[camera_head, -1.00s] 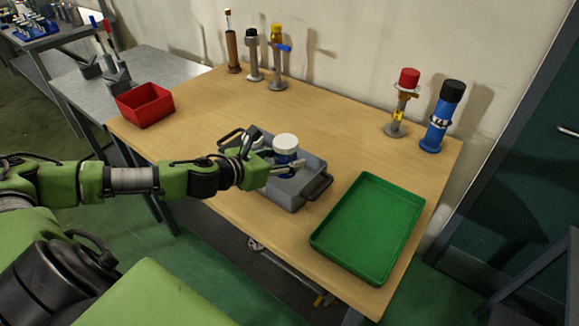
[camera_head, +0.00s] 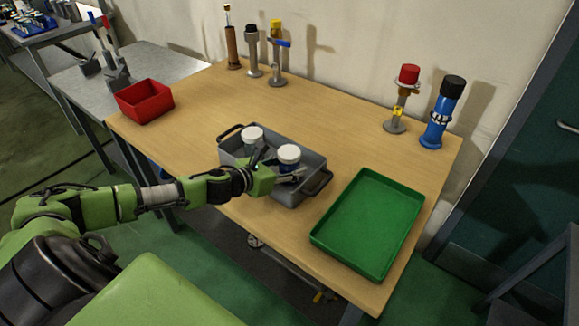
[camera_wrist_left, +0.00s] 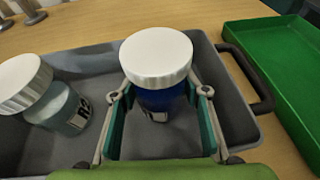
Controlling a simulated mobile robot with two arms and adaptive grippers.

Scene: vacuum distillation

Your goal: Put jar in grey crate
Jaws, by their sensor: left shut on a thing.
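The grey crate (camera_head: 314,164) stands on the wooden table and has a black handle at each end. My left gripper (camera_head: 288,172) is over the crate, shut on a blue jar with a white lid (camera_head: 289,153). In the left wrist view the same blue jar (camera_wrist_left: 160,98) stands upright between the two fingers (camera_wrist_left: 158,112), inside the crate's outline. I cannot tell whether its base touches the crate floor. A second, paler jar with a white lid (camera_head: 252,134) is in the crate to the left, also in the wrist view (camera_wrist_left: 58,105), slightly tilted there. My right gripper is not visible.
A green tray (camera_head: 368,222) lies right of the crate. A red bin (camera_head: 145,101) sits at the table's left end. Several bottle-like stands line the wall, among them a blue one with a black cap (camera_head: 440,118). Bare wood lies between them and the crate.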

